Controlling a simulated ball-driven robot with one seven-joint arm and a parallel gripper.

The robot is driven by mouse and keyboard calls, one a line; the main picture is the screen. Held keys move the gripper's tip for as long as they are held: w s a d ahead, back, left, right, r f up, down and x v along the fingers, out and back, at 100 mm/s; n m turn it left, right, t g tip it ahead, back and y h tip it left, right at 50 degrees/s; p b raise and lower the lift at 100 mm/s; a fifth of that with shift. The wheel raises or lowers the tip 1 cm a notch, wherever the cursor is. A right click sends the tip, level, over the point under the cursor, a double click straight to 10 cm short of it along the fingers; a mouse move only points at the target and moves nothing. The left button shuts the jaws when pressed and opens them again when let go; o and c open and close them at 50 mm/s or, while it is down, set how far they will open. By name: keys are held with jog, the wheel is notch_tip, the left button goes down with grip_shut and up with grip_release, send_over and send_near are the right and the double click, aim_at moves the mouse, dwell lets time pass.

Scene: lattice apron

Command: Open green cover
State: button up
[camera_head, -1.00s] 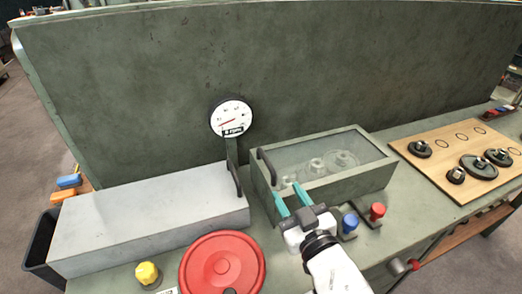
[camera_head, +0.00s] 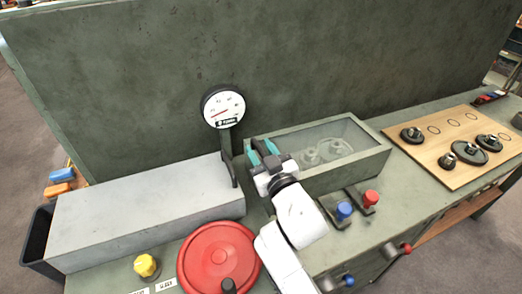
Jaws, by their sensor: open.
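The green cover (camera_head: 352,181) is a green-framed box with a clear window on top, and it is closed. Round gear-like parts show dimly through the window. Its dark handle (camera_head: 258,146) stands at the cover's left end. My gripper (camera_head: 263,150) is at that left end, with its teal-tipped fingers open and pointing away from me. The handle appears to lie between or just behind the fingers, mostly hidden by them. I cannot tell if they touch it.
A gauge (camera_head: 223,107) on a dark post stands just left of my gripper. A grey box (camera_head: 140,215), a red wheel (camera_head: 215,262) and a yellow knob (camera_head: 146,267) are left. Blue (camera_head: 344,210) and red (camera_head: 371,198) knobs stand in front. A wooden gear board (camera_head: 450,155) is right.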

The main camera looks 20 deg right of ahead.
grip_shut()
dwell(0.4)
